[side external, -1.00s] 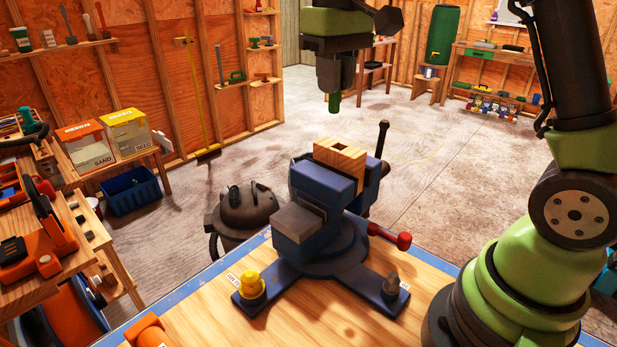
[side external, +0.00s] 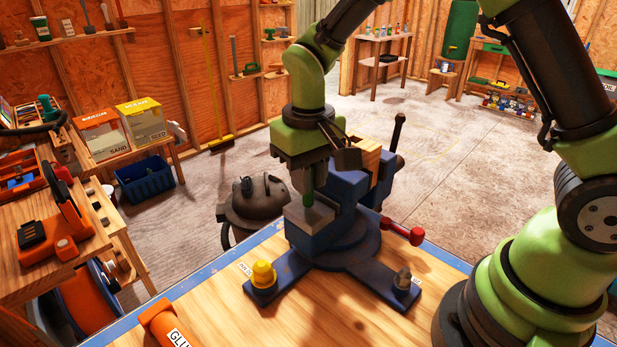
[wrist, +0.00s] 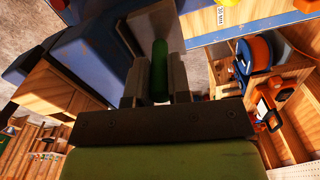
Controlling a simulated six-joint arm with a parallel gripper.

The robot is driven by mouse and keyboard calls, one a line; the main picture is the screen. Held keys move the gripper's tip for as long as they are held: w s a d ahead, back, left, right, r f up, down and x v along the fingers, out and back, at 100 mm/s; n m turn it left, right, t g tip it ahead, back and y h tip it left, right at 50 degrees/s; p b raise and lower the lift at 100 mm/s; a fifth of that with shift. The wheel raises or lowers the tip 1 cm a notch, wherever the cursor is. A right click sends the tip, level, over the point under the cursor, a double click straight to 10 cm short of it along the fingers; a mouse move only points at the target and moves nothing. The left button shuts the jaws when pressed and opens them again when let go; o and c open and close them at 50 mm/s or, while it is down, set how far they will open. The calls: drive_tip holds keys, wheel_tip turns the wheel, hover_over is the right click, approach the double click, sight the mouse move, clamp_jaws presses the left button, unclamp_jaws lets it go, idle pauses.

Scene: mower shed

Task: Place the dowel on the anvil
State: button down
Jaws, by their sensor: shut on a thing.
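The green dowel (side external: 308,192) is upright in my gripper (side external: 307,178), which is shut on its upper part. In the wrist view the dowel (wrist: 160,70) shows between the two fingers (wrist: 157,88). The anvil (side external: 318,218) is the flat grey block at the near end of the blue vise (side external: 345,197). The dowel's lower end is over the anvil's top; I cannot tell whether it touches or hangs just above. The anvil (wrist: 155,22) also shows beyond the fingers in the wrist view.
A wooden block (side external: 367,160) is in the vise jaws behind my gripper. A yellow piece (side external: 262,275) and a dark pointed piece (side external: 402,280) stand on the vise's feet. A red-ended handle (side external: 405,233) sticks out right. An orange glue bottle (side external: 165,325) lies at front left.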

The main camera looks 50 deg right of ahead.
drive_tip(key=shift+f, duration=0.25)
drive_tip(key=shift+f, duration=0.15)
drive_tip(key=c, duration=1.1)
unclamp_jaws()
drive_tip(key=shift+o, duration=0.2)
